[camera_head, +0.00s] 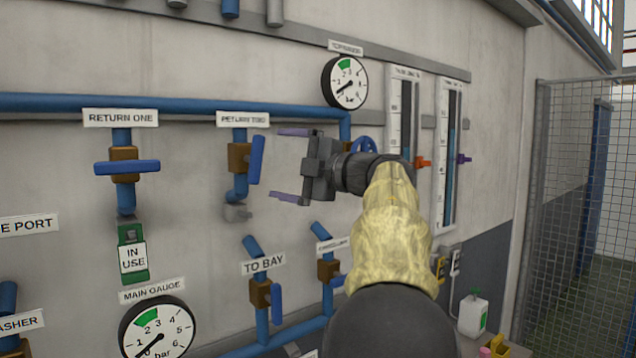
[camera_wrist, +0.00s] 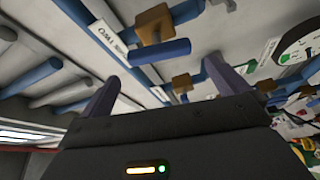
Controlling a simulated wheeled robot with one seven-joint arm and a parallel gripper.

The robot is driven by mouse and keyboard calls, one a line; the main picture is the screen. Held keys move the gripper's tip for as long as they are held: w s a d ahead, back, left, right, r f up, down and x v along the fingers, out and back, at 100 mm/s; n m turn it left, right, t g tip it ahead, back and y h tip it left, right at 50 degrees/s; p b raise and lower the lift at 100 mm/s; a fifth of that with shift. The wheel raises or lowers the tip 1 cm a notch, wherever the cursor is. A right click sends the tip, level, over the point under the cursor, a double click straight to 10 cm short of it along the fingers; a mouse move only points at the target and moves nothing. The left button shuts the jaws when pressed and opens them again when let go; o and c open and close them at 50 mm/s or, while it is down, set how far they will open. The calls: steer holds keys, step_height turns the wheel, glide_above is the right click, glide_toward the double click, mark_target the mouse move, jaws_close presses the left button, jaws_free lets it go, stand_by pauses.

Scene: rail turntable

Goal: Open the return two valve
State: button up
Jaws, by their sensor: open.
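The return two valve has a brown body (camera_head: 238,157) on a blue pipe, under the RETURN TWO sign (camera_head: 243,119). Its blue handle (camera_head: 255,160) is near upright, roughly along its pipe and slightly tilted. My gripper (camera_head: 279,164) is open and empty just right of the handle, its fingers pointing left, one above and one below. In the wrist view the handle (camera_wrist: 152,52) lies ahead of and between the open fingers (camera_wrist: 162,70), apart from them. The brown body (camera_wrist: 153,22) is behind it.
The return one valve's handle (camera_head: 127,167) lies level, across its pipe, with a green IN USE tag (camera_head: 132,254) below. The TO BAY valve (camera_head: 262,292) is below my gripper. A mesh fence (camera_head: 570,180) stands right.

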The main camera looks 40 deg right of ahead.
steer(key=b+v, duration=0.2)
steer(key=v, duration=0.5)
steer(key=shift+d, duration=0.2)
